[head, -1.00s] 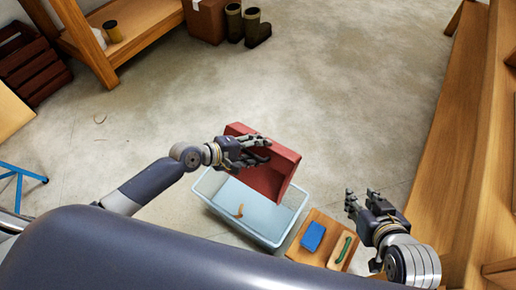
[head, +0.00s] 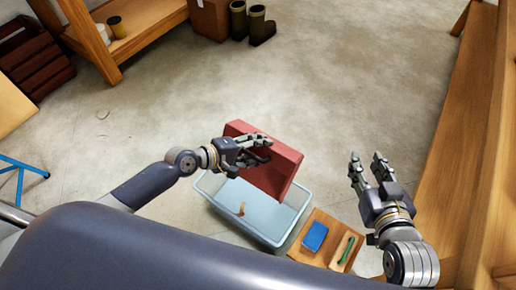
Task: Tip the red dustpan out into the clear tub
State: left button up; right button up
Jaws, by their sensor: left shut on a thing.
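The red dustpan (head: 284,168) is tilted steeply above the far side of the clear tub (head: 274,243). My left gripper (head: 262,148) is shut on the dustpan, and its fingers cover part of it. A small brown curled piece (head: 242,209) lies inside the tub. The dustpan's inside is turned away, so I cannot tell if anything is in it. My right gripper (head: 368,166) is open and empty, to the right of the dustpan and above the floor.
A wooden board (head: 322,258) right of the tub holds a blue block (head: 315,236) and a green-handled tool (head: 347,250). A wooden bench (head: 440,150) runs along the right. A thin curl (head: 103,113) lies on the floor at left. The middle floor is clear.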

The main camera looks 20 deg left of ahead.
pick_arm(q)
jog(key=shift+s+a+b, duration=0.1)
jog(key=shift+s+b, duration=0.1)
jog(key=shift+b, duration=0.15)
jog(key=shift+s+a+r+t+b, duration=0.1)
jog(key=shift+s+r+t+b, duration=0.1)
jog(key=shift+s+t+b, duration=0.15)
pick_arm(e)
notch_tip(320, 180, up, 7)
jog(key=w+a+t+y, duration=0.1)
jog(key=w+t, duration=0.1)
jog(key=t, duration=0.1)
jog(key=shift+a+f+t, duration=0.15)
jog(key=shift+a+t, duration=0.1)
jog(key=shift+t, duration=0.15)
pick_arm(q)
jog(key=shift+w, duration=0.1)
pick_arm(e)
jog(key=shift+w, duration=0.1)
dwell(0.3)
